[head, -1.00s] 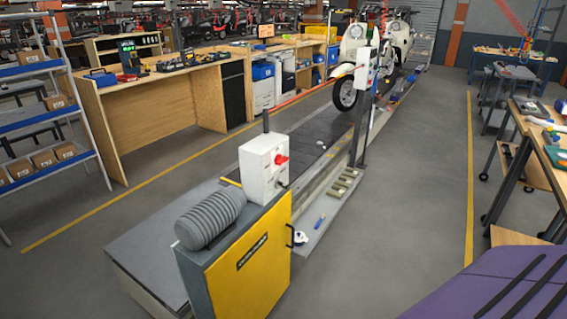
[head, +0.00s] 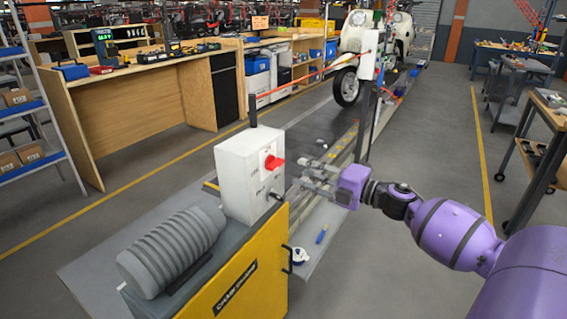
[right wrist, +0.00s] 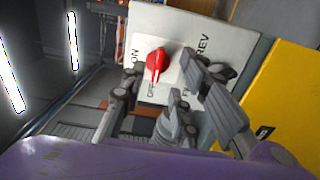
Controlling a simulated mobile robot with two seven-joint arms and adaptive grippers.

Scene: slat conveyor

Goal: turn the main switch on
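The main switch is a red rotary knob (head: 273,162) on the front of a white control box (head: 240,178). In the right wrist view the red knob (right wrist: 157,66) lies between the fingers, with ON and OFF lettering beside it. Which mark it points to is hard to tell. My right gripper (head: 300,178) is in front of the box, a little right of the knob. In the right wrist view my right gripper (right wrist: 162,72) has its fingers spread apart and holds nothing. Contact with the knob is not visible. My left gripper is out of view.
The box stands on a yellow cabinet (head: 250,270) beside a ribbed grey motor (head: 170,248). A second, black selector near FWD/REV lettering is partly covered by a finger. The conveyor (head: 320,130) runs back to a scooter (head: 350,75).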

